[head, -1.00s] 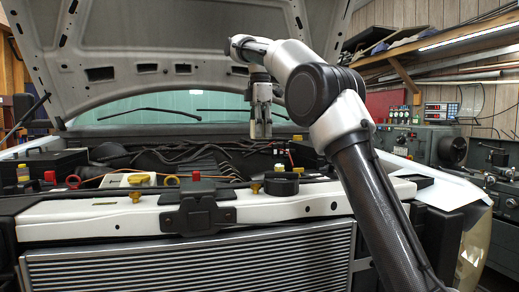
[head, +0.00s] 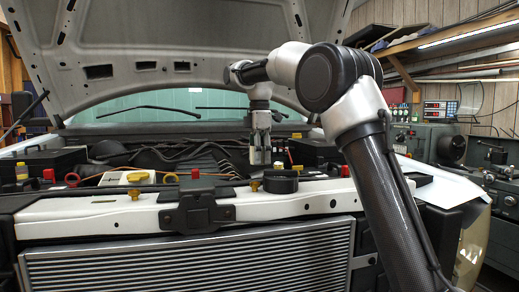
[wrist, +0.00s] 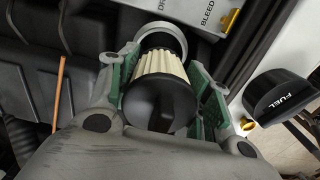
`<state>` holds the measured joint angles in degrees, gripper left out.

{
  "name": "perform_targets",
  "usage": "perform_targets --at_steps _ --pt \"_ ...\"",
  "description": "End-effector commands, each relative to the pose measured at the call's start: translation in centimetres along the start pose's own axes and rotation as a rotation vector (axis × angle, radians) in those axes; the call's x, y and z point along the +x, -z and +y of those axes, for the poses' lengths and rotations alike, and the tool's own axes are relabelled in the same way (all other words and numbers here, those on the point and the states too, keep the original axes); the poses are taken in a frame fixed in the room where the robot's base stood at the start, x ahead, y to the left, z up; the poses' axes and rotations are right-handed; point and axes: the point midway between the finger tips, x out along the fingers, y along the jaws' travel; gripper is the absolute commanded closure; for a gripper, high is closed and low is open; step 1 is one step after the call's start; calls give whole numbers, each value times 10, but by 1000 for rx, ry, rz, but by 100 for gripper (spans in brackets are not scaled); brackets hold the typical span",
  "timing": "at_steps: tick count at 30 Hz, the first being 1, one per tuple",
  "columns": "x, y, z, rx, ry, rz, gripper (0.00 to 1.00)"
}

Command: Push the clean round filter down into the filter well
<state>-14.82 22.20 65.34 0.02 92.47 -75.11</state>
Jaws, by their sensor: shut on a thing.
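The round filter (wrist: 162,68), with cream pleats and a black end cap facing the wrist camera, is between my gripper's fingers (wrist: 160,90). The green finger pads lie on either side of it. A pale grey ring (wrist: 178,33), seemingly the filter well's rim, shows just beyond the filter's far end. I cannot tell how far the filter is inside it. In the head view my gripper (head: 260,148) points straight down over the engine bay, behind the white front crossmember. The filter is hardly distinguishable there.
A black cap marked FUEL (wrist: 283,92) lies at the right in the wrist view. A grey plate lettered BLEED (wrist: 200,12) and a yellow fastener (wrist: 230,20) are close to the ring. The white crossmember (head: 100,208) runs across the front; the raised hood (head: 180,25) is above.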

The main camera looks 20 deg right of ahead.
Motion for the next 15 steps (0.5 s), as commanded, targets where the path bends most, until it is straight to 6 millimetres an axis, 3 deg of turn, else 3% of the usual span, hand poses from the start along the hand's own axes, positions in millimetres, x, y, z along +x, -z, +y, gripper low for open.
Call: perform_targets --at_steps 9,15 --pt "33 0 -1 0 2 0 76" --pt "45 0 0 0 1 0 76"
